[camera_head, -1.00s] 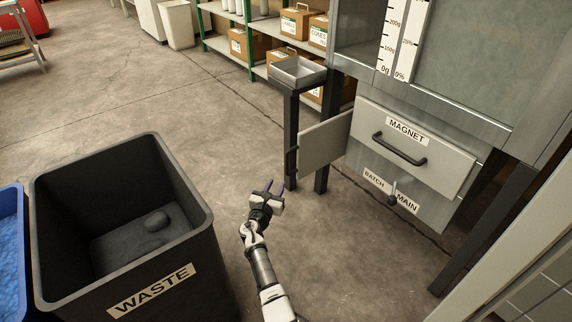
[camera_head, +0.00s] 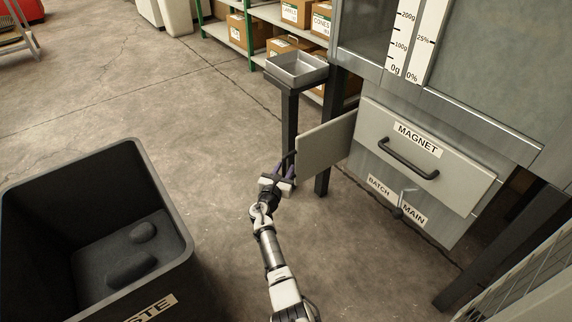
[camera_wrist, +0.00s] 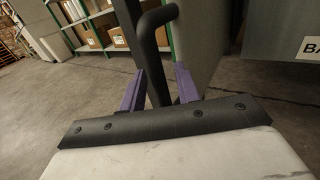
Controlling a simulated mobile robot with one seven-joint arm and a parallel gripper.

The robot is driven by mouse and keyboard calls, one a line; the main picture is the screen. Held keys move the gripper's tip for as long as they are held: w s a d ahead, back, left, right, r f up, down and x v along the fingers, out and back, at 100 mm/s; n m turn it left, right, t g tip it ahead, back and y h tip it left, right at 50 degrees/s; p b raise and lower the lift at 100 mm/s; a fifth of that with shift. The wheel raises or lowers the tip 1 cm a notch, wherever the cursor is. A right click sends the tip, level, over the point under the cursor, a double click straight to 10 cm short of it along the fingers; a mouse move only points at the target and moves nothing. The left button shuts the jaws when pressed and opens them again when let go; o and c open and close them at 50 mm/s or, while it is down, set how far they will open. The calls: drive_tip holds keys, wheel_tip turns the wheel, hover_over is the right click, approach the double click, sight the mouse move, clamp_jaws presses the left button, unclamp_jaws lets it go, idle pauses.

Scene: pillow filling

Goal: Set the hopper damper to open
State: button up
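The hopper damper appears to be the flat grey plate (camera_head: 325,146) that sticks out from the hopper's left side in the head view. It also shows in the wrist view (camera_wrist: 208,40). A black bar handle (camera_wrist: 157,60) is on its outer left end. My gripper (camera_head: 283,170) is at this handle, low beside the plate. In the wrist view its two purple fingers (camera_wrist: 158,88) are apart, with the handle's bar seen between them. I cannot tell whether they touch it. The lower part of the handle is hidden behind my gripper.
The hopper carries a MAGNET drawer (camera_head: 416,155) and a BATCH/MAIN lever (camera_head: 399,210). A metal tray (camera_head: 297,69) stands on a dark post beside the plate. A black WASTE bin (camera_head: 165,212) is at left. Shelves with boxes are behind. Floor between bin and hopper is clear.

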drive_tip(key=shift+w, duration=0.1)
clamp_jaws()
drive_tip(key=shift+s+a+p, duration=0.45)
drive_tip(key=shift+s+a, duration=0.1)
drive_tip(key=shift+a, duration=0.1)
unclamp_jaws()
drive_tip(key=shift+s+a, duration=0.1)
drive_tip(key=shift+s, duration=0.05)
